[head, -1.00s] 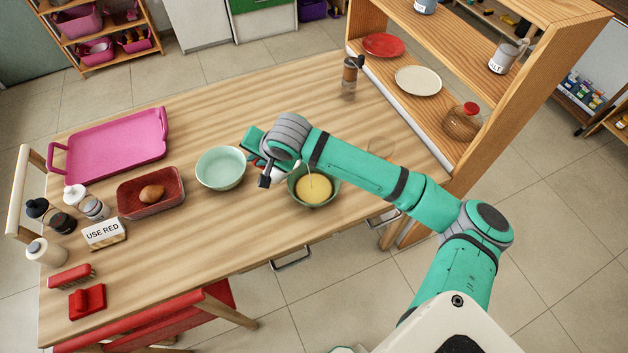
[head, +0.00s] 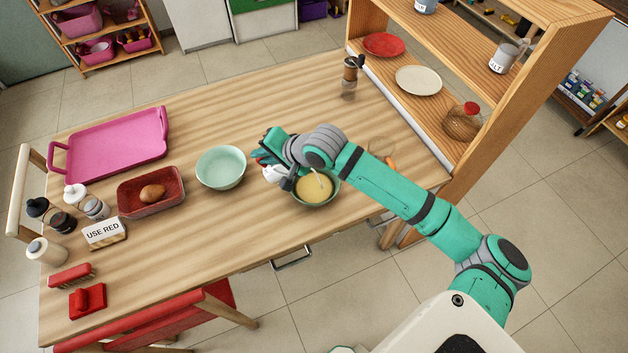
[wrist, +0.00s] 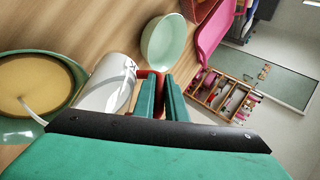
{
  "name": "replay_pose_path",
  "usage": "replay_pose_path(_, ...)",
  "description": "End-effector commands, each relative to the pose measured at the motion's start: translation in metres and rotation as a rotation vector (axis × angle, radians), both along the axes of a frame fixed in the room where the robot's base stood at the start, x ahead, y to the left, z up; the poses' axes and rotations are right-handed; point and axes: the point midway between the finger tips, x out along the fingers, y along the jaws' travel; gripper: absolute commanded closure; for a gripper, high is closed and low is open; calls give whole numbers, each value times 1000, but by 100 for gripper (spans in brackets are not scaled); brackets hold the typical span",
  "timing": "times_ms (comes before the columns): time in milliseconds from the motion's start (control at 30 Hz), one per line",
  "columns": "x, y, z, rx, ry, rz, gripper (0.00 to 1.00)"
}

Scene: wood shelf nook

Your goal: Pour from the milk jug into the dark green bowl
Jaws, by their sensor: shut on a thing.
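The dark green bowl (head: 318,203) stands near the table's front edge, holding a pale yellow filling; it also shows at the left of the wrist view (wrist: 14,132). My gripper (head: 263,157) is above the table, between this bowl and a pale mint bowl (head: 221,168). It is shut on the white milk jug (head: 271,174), which shows beside the fingers in the wrist view (wrist: 108,86). A thin white streak, apparently poured milk, reaches the yellow filling in both views. My arm hides part of the jug and the green bowl's far rim. The jug's spout is not clearly seen.
Left of the mint bowl are a red dish (head: 133,208) with a brown item, a pink tray (head: 120,145) and a "USE RED" sign (head: 104,233). A pepper mill (head: 349,78) stands at the back. A wooden shelf (head: 470,35) borders the right side.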

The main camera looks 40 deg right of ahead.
Motion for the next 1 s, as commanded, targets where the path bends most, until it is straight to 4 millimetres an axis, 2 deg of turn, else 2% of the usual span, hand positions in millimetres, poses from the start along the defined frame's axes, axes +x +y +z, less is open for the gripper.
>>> replay_pose_path(1000,-4,-5,-1,110,-94,0,100)
